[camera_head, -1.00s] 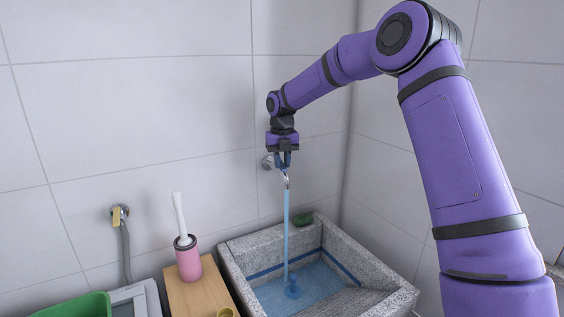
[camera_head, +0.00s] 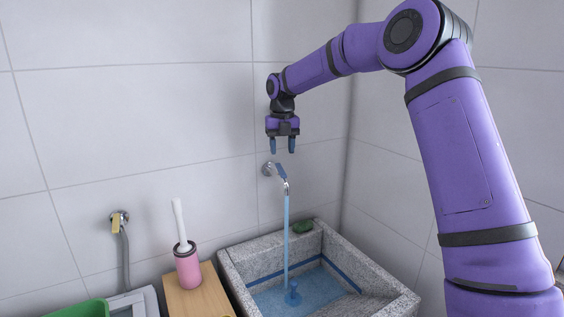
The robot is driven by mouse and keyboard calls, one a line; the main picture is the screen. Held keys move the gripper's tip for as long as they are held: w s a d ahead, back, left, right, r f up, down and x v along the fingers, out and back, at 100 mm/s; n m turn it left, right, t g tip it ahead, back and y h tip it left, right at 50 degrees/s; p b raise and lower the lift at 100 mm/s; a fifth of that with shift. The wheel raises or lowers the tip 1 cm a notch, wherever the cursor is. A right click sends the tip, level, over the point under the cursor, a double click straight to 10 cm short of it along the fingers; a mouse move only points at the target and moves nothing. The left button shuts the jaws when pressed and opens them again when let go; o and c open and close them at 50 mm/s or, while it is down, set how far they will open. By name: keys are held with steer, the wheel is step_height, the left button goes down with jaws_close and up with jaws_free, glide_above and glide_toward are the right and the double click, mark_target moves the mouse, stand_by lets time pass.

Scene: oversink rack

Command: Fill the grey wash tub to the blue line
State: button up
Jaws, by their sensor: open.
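The grey stone wash tub (camera_head: 259,256) stands at the lower middle, with a blue line (camera_head: 342,274) along its inner walls. Blue water (camera_head: 311,293) covers its floor, and its surface looks below the line where I can see both. A wall tap (camera_head: 284,180) with a blue lever runs a steady stream (camera_head: 286,230) into the tub. My gripper (camera_head: 283,146) is open and empty, pointing down just above the tap lever, apart from it. The tub's near part is cut off by the frame.
A pink brush holder (camera_head: 188,268) stands on a wooden top (camera_head: 197,301) to the left.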

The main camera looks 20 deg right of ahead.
steer(key=shift+r, duration=2.1)
stand_by(5.9)
